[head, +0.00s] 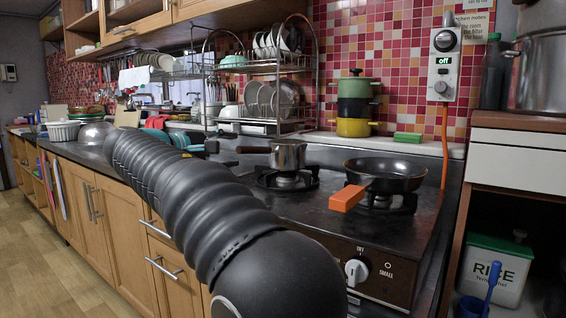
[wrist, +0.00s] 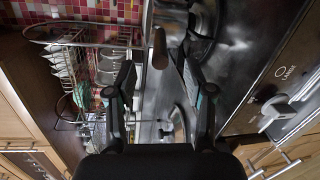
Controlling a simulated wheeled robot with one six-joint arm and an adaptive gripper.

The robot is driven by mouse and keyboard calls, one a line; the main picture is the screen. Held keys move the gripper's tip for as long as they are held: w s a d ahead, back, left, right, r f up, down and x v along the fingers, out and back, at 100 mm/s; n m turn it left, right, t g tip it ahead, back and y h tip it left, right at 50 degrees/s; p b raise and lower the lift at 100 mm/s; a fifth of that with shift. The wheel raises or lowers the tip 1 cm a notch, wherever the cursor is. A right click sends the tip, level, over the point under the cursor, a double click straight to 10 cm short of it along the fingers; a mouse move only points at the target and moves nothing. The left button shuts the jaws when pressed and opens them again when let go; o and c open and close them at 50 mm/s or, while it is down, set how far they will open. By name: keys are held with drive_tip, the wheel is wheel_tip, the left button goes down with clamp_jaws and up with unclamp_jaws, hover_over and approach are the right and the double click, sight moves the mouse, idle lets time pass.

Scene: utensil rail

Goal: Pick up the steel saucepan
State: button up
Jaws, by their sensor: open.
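The steel saucepan (head: 288,155) sits upright on the left burner of the stove in the head view, its dark handle (head: 253,150) pointing left. In the wrist view, the brown handle (wrist: 159,45) extends down from the top of the picture, its end close to the space between my fingertips. My gripper (wrist: 154,68) is open and empty, its two black fingers apart on either side of the handle's line. I cannot tell whether the fingers reach around the handle. In the head view my arm hides most of the gripper.
A dish rack (head: 265,85) stands behind on the left. Stacked pots (head: 354,103) and a green sponge (head: 407,137) are on the ledge behind the stove.

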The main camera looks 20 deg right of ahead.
sight(246, 149)
drive_tip(key=shift+x, duration=3.15)
drive_tip(key=shift+w+a+r, duration=0.1)
clamp_jaws()
